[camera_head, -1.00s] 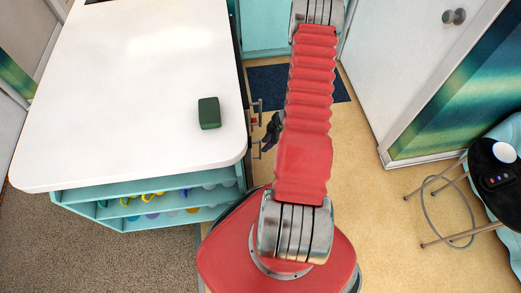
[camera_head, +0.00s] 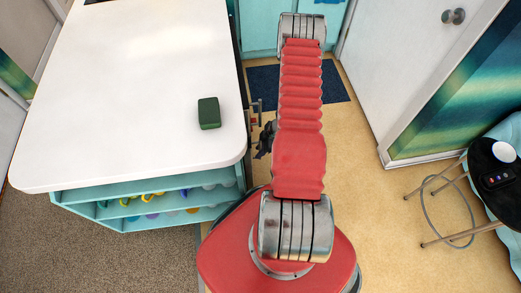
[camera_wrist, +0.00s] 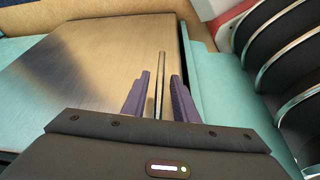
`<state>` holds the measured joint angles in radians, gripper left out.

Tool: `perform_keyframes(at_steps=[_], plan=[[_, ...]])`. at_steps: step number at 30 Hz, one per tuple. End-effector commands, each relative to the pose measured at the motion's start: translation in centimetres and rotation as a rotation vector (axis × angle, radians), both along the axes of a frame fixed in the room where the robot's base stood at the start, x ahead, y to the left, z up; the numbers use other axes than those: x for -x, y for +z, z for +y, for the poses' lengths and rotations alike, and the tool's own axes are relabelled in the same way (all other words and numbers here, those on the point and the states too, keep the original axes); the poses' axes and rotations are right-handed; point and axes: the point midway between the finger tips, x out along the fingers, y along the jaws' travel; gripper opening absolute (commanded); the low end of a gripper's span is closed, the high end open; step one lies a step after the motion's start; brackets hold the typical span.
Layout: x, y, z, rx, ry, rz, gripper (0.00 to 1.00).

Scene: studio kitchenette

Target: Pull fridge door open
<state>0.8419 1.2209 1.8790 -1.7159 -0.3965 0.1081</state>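The fridge door (camera_wrist: 95,70) is a brushed metal panel in the wrist view, set between turquoise cabinet fronts. It looks shut. A thin upright bar handle (camera_wrist: 161,62) stands out from it. My gripper (camera_wrist: 159,76) has its two purple-grey fingers on either side of the bar. A gap shows between the bar and each finger, so the gripper is open around it. In the head view my gripper (camera_head: 264,141) is a small dark shape beside the counter's right side, mostly hidden by my red arm. The fridge door's face is hidden there by the countertop.
A white counter (camera_head: 130,90) fills the left, with a dark green block (camera_head: 209,113) on top and turquoise shelves below. A dark blue mat (camera_head: 335,82) lies on the floor. A white door (camera_head: 405,50) and a black stool (camera_head: 490,165) are at right. Floor between is clear.

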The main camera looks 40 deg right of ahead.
Motion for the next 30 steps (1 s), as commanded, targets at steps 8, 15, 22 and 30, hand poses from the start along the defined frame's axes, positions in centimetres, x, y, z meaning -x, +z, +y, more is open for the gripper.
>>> perform_keyframes(at_steps=[8,15,22,30], plan=[[-0.01,0.03,0.01,0.000,0.000,0.000,0.06],[0.00,0.02,0.04,0.000,0.001,0.000,0.00],[0.02,0.02,0.06,0.000,0.001,0.000,0.00],[0.08,0.01,-0.02,-0.001,0.004,0.000,0.00]])
